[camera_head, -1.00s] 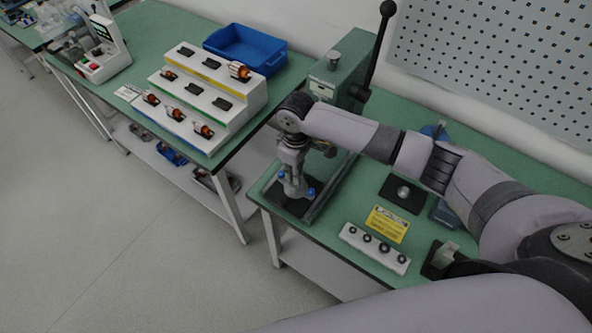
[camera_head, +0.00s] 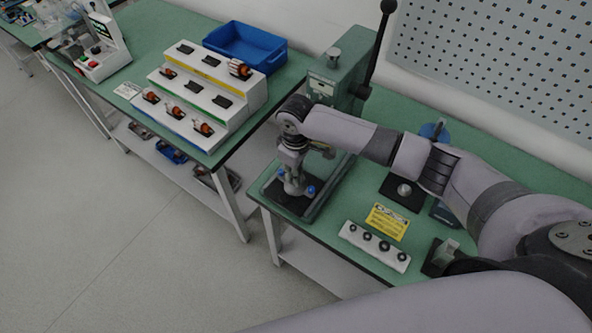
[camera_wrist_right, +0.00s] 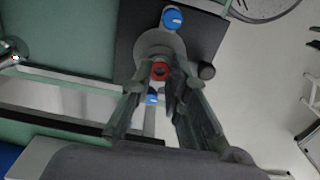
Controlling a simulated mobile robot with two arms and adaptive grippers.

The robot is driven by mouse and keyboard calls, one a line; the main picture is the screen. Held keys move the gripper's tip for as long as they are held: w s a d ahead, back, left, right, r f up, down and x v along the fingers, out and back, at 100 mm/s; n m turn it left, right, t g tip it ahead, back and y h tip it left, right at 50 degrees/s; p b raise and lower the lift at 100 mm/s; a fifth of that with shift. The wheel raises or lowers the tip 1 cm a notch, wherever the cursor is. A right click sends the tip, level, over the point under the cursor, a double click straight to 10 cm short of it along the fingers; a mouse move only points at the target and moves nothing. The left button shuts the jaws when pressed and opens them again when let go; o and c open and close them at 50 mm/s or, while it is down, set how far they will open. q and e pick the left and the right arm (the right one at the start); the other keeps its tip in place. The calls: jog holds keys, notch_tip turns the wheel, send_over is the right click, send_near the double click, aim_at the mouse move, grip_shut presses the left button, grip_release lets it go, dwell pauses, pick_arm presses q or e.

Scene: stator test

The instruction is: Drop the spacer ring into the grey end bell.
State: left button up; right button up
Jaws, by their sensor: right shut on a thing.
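My right gripper (camera_head: 292,172) points down over the press base in the head view. In the right wrist view its two fingers (camera_wrist_right: 160,80) close in on a small red-rimmed round piece with a dark centre, which appears to be the spacer ring (camera_wrist_right: 160,71). The grey end bell (camera_wrist_right: 158,44) is the round grey part just beyond the fingertips, on a black plate between blue knobs. The ring lies over the end bell in that view; I cannot tell whether they touch. In the head view the gripper hides most of this. My left gripper is not in view.
The press (camera_head: 336,85) with its long lever stands behind the gripper. A white rack (camera_head: 345,236) with several dark round spots and a yellow card (camera_head: 386,222) lie to the right. A stepped white parts stand (camera_head: 240,115) and blue bin (camera_head: 268,60) are on the left table.

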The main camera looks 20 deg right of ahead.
jog(key=shift+f+p, duration=0.2)
jog(key=shift+p, duration=0.1)
jog(key=o, duration=0.8)
jog(key=shift+r, duration=0.15)
notch_tip(320, 180, up, 12)
dwell(0.3)
jog(key=shift+f, duration=0.2)
dwell(0.6)
